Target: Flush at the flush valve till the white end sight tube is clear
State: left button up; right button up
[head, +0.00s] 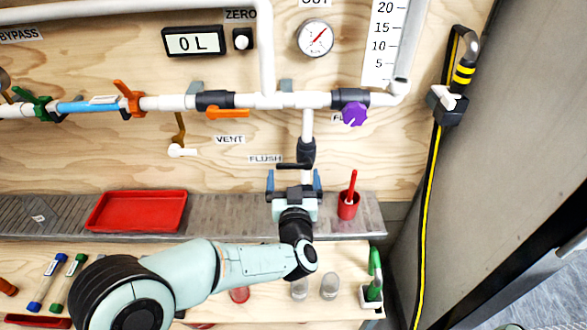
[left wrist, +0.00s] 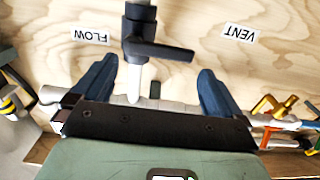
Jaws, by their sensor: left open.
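The flush valve has a black body (head: 306,152) on a white vertical pipe, right of the FLUSH label. Its black lever (head: 293,166) lies across the pipe; in the left wrist view the lever (left wrist: 165,51) also points sideways. My left gripper (head: 294,180) is open just below the lever, and its blue fingers stand apart without visibly touching it. In the left wrist view the open fingers (left wrist: 152,80) flank the pipe. My right gripper is not in view.
A grey shelf (head: 235,220) holds a red tray (head: 137,211) and a red cup (head: 348,207) with a red-handled tool. A purple-handled valve (head: 355,113) and an orange-handled valve (head: 227,112) sit on the horizontal pipe. Clear cups (head: 330,287) stand below.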

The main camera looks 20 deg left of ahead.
aim_at(293, 165)
pick_arm(q)
jog(key=shift+x, duration=2.05)
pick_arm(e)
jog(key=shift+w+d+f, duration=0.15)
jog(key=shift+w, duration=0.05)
